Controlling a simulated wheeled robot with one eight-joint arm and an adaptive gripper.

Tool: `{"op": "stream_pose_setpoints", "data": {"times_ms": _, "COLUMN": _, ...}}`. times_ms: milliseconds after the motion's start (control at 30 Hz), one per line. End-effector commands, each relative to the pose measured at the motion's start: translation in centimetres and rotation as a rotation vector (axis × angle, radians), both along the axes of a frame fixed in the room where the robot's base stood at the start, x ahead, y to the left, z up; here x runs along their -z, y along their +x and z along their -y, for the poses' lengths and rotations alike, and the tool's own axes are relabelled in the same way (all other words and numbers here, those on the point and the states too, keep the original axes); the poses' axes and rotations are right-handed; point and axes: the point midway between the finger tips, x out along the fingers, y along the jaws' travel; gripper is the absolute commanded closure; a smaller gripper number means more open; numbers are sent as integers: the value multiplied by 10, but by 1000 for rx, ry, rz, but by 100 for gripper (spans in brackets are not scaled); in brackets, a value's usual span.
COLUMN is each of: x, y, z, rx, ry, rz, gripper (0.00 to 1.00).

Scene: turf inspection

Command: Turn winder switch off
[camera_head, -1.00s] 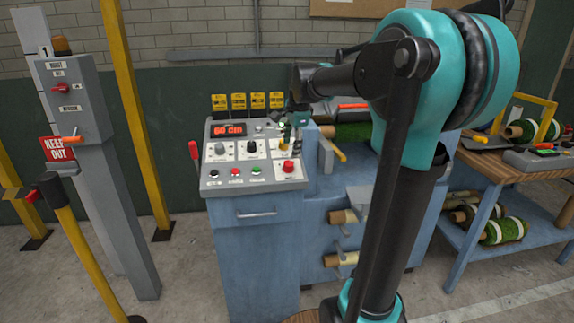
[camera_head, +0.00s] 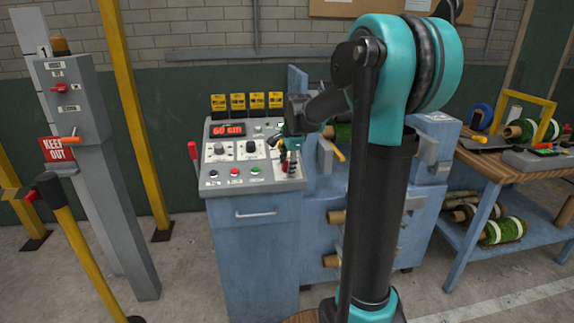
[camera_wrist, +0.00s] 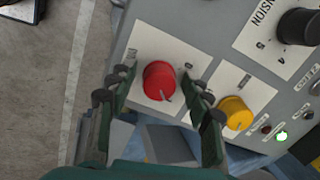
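A red rotary knob (camera_wrist: 158,80) sits on a white plate of the grey control panel in the wrist view, with a dark pointer mark toward its lower right. A yellow knob (camera_wrist: 235,112) is on the neighbouring plate. No label reading winder is legible, so I cannot tell from print which switch it is. My gripper (camera_wrist: 160,93) is open, its fingertips on either side of the red knob, very near it; contact cannot be told. In the head view my gripper (camera_head: 288,150) is over the right side of the panel and partly hides these knobs.
The blue cabinet (camera_head: 255,260) carries the panel, with a red display (camera_head: 228,129) reading 60 cm. A black tension knob (camera_wrist: 298,26) and a lit green lamp (camera_wrist: 281,135) are close by. A grey post (camera_head: 112,190) stands left; a workbench (camera_head: 480,162) stands right.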

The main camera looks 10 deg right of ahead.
Motion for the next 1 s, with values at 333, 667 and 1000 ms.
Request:
{"op": "stream_pose_setpoints", "data": {"times_ms": 333, "x": 0, "y": 0, "z": 0, "rx": 0, "ry": 0, "rz": 0, "gripper": 97}}
{"op": "stream_pose_setpoints", "data": {"times_ms": 667, "x": 0, "y": 0, "z": 0, "rx": -42, "ry": -16, "rz": 0, "gripper": 97}}
{"op": "stream_pose_setpoints", "data": {"times_ms": 1000, "x": 0, "y": -1, "z": 0, "rx": -262, "ry": -95, "rz": 0, "gripper": 97}}
